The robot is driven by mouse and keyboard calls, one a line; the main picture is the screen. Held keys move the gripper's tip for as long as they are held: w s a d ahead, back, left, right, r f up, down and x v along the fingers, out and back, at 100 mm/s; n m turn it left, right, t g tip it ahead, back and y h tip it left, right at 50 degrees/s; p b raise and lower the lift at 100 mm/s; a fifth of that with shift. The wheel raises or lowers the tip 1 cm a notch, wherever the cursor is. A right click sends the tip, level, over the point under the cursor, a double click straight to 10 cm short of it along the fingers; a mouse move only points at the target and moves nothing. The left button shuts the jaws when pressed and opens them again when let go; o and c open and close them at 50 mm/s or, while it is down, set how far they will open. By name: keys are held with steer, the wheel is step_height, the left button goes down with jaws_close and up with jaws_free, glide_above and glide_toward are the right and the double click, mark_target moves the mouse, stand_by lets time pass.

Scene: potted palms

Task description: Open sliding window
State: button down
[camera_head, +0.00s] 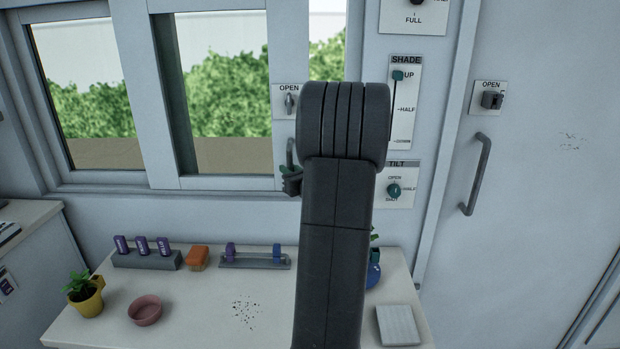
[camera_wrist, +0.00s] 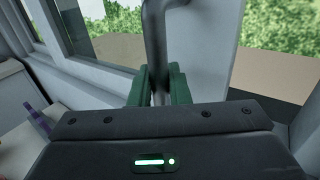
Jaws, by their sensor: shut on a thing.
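The sliding window (camera_head: 228,184) is in the wall at the upper left of the head view, with hedges behind the glass. Its vertical grey handle (camera_head: 290,152) is at the right side of the pane, partly hidden by my arm. The handle also shows large in the wrist view (camera_wrist: 154,40). My gripper (camera_head: 291,182) is at the lower part of the handle; in the wrist view its green fingers (camera_wrist: 160,88) are shut around the bar. An OPEN latch plate (camera_head: 289,101) sits just above the handle. A gap with hedge shows right of the pane, beside my arm.
Below the window a white table (camera_head: 205,320) holds a potted plant (camera_head: 84,296), a pink bowl (camera_head: 145,310), an orange block (camera_head: 197,258) and racks of small items. SHADE (camera_head: 403,105) and TILT (camera_head: 396,185) panels are right of my arm. A door handle (camera_head: 476,174) is further right.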

steer(key=a+b, duration=0.9)
steer(key=a, duration=1.4)
steer(key=shift+a, duration=0.4)
steer(key=c, duration=1.4)
jaws_free()
steer(key=shift+c, duration=0.2)
steer(key=b+v, duration=0.1)
steer(key=v, duration=1.2)
steer(key=shift+s+d+b, duration=0.25)
steer(key=shift+s+b, duration=0.1)
steer(key=p+x, duration=0.1)
steer(key=x, duration=1.2)
steer(key=shift+w+a, duration=0.2)
steer(key=shift+w, duration=0.15)
